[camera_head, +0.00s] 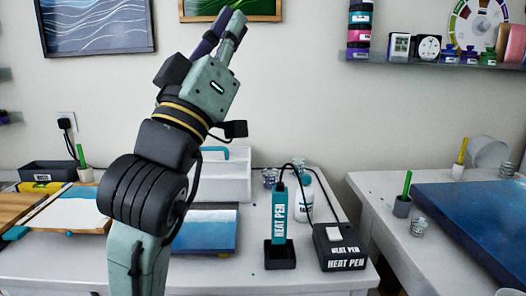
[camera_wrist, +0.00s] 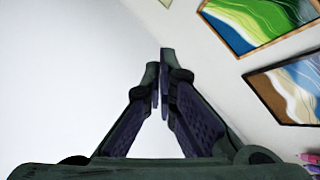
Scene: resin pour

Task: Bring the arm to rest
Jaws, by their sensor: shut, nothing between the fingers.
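My gripper (camera_head: 236,24) points up and slightly right, high above the white table in the head view. Its fingers are shut and hold nothing. In the wrist view its two fingertips (camera_wrist: 163,92) come together in the middle of the picture, against the bare wall. My arm stands raised in front of the table, touching nothing that I can see, and hides part of the table's left side.
On the table (camera_head: 310,285) stand a teal heat pen (camera_head: 279,212) in a black holder, its black box (camera_head: 340,247), a white bottle (camera_head: 305,199) and a blue-and-white panel (camera_head: 207,231). A second table (camera_head: 380,225) with a large blue panel (camera_head: 480,222) is at right. Framed pictures (camera_wrist: 262,20) hang on the wall.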

